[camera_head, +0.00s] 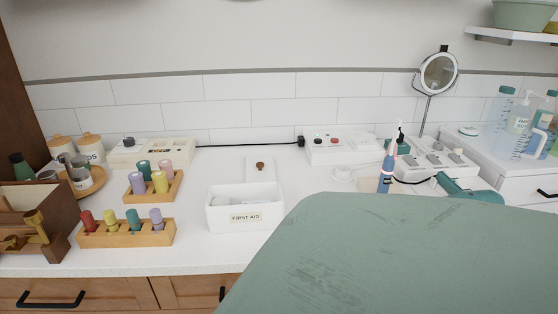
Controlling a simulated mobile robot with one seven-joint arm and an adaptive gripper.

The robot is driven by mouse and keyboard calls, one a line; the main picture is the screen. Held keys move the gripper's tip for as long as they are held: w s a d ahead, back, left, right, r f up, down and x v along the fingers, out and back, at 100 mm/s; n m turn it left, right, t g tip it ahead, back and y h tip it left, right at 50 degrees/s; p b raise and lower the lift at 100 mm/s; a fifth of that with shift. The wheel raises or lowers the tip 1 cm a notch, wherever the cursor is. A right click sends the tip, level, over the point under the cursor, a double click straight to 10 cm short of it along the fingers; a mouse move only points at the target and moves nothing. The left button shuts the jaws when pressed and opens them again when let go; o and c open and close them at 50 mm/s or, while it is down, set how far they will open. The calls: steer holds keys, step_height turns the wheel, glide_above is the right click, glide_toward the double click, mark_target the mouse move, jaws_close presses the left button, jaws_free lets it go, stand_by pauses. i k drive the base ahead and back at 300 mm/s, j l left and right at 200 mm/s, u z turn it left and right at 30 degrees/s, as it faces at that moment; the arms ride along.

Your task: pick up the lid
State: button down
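A white lid (252,174) with a small brown knob (260,166) is on the white counter, right behind an open white box (217,215) labelled FIRST AID. The box's front wall faces me, and some pale contents show inside it. The lid's near edge is partly hidden by the box's back wall, so I cannot tell whether the two touch. Two jars at the far left also have lids, which are wooden (89,137). My gripper is not in view.
Wooden racks with coloured pegs (127,239) (155,190) stand left of the box. A white switch panel (345,153), a round mirror (438,73), a toothbrush (387,170) and a teal hair dryer (465,189) are to the right. The counter's lower right is hidden.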

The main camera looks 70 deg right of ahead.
mark_target(257, 169)
steer(key=z, duration=1.65)
